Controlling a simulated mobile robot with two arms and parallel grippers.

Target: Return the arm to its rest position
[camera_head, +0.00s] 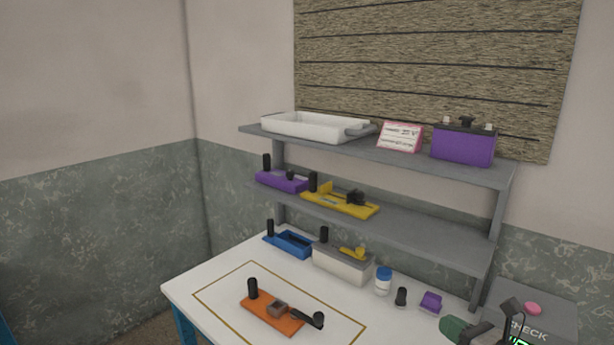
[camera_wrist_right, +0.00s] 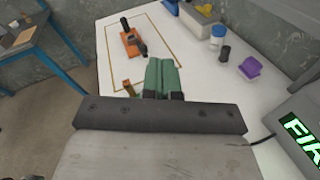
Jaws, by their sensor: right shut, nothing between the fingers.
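My right gripper (camera_head: 454,329) shows at the bottom right of the head view, above the white table's right part and left of the grey box marked CHECK. Its green fingers are together with nothing between them. In the right wrist view the shut green fingers (camera_wrist_right: 160,74) point over the table. An orange board (camera_head: 272,312) with a black post, a brownish block and a black knobbed part lies inside the outlined rectangle on the table. It also shows beyond my fingers in the wrist view (camera_wrist_right: 130,46), apart from them. My left gripper is not in view.
A grey shelf (camera_head: 430,238) stands behind, holding purple and yellow boards, a white tray (camera_head: 310,127) and a purple battery (camera_head: 464,146). A blue-capped jar (camera_head: 383,282), a black piece and a purple piece (camera_head: 430,302) stand near my gripper. The grey CHECK box (camera_head: 540,305) is at right.

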